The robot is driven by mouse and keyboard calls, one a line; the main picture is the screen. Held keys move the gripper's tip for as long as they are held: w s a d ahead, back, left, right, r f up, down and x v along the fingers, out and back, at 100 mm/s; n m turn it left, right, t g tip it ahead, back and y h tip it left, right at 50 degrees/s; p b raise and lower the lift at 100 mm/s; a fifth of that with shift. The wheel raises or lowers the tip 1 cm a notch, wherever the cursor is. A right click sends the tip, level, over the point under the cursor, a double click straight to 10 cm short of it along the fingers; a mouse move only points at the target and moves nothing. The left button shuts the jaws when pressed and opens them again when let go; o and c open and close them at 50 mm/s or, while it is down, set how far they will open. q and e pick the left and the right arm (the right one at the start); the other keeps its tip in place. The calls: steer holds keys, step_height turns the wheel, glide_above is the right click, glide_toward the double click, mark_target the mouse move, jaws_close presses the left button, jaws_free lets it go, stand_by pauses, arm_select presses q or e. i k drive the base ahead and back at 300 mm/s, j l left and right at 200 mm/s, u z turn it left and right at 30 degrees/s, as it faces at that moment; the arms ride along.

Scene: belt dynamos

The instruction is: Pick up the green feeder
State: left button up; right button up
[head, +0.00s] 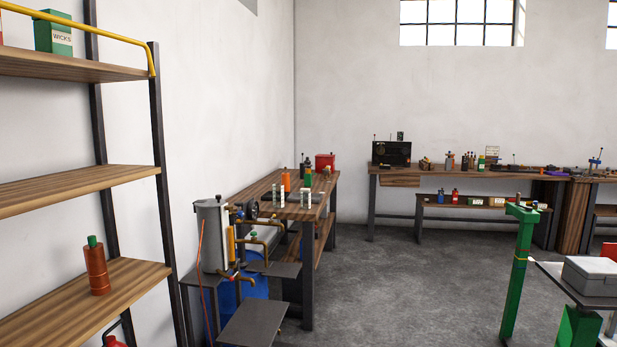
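I cannot tell for certain which thing is the green feeder. Several green things show in the head view. A small dark green upright item (307,181) stands on the wooden workbench (262,205) near the left wall, beside an orange one (286,181). A green box with white lettering (55,36) stands on the top shelf at the left. A small green item (481,164) stands on the far bench. A tall green post (518,268) stands at the right. Neither of my grippers is in view.
A wooden shelf rack (80,188) stands close at the left, with an orange bottle (97,268) on its lower shelf. A grey tank with pipes (211,236) stands before the workbench. A grey case (592,275) sits on a table at the right. The middle floor (410,285) is clear.

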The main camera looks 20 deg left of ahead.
mark_target(307, 176)
steer(key=i, duration=3)
steer(key=i+l+u, duration=0.15)
steer(key=i+u, duration=0.25)
steer(key=i, duration=0.25)
steer(key=i+l+u, duration=0.35)
steer(key=i, duration=0.25)
steer(key=i+l+u, duration=0.4)
steer(key=i, duration=0.15)
steer(key=i+l+u, duration=0.2)
steer(key=u, duration=0.25)
steer(key=i+l+u, duration=0.2)
steer(key=u, duration=0.3)
steer(key=i+l+u, duration=0.1)
steer(key=l+u, duration=0.35)
steer(key=i+l+u, duration=0.2)
steer(key=l, duration=0.75)
steer(key=i+l+u, duration=0.2)
steer(key=l, duration=0.8)
steer(key=l+u, duration=0.25)
steer(key=l, duration=0.7)
